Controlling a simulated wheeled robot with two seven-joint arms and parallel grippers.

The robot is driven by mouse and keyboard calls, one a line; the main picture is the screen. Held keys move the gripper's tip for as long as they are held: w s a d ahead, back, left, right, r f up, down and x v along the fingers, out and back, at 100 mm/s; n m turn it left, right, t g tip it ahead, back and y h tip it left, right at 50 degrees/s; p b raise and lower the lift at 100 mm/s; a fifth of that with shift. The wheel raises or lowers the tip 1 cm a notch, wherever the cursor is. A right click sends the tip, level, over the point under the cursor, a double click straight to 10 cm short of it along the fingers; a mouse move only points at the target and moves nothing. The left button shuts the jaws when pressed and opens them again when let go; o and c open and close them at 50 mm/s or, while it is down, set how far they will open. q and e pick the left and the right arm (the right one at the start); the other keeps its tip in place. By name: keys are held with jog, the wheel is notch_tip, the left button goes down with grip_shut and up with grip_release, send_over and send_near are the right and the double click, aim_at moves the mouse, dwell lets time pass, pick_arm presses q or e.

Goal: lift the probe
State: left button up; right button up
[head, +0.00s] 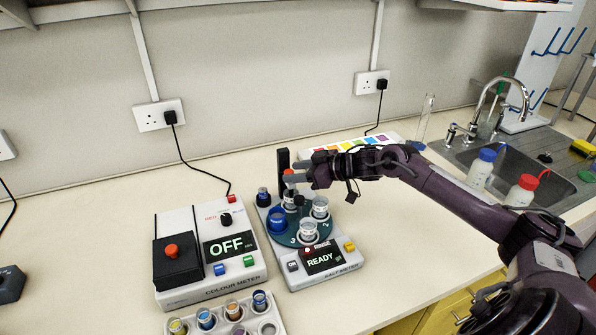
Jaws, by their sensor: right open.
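The salt meter (295,277) stands on the bench with its screen reading READY. Its dark green turntable (291,240) carries several small cups, one of them blue (278,220). A black upright post (283,160) rises at the meter's back. A small red-topped part (289,174), perhaps the probe, shows beside the post, above the cups. My right gripper (291,178) reaches in from the right, pointing left, with its fingers open at the red part's height. The fingers partly hide the probe area, and I cannot tell whether they touch it. My left gripper is out of view.
The colour meter (212,289) stands left of the salt meter, reading OFF. A rack of small vials (187,325) sits in front. A coloured chart (330,147) lies behind my right gripper. The sink (537,185) and two bottles (482,168) are at the right.

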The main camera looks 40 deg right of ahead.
grip_shut()
jog(key=shift+r, duration=0.1)
notch_tip(320, 180, up, 6)
jog(key=p, duration=0.4)
jog(key=shift+w+f+p, duration=0.15)
jog(key=shift+f+p, duration=0.05)
jog(key=shift+p, duration=0.2)
grip_release()
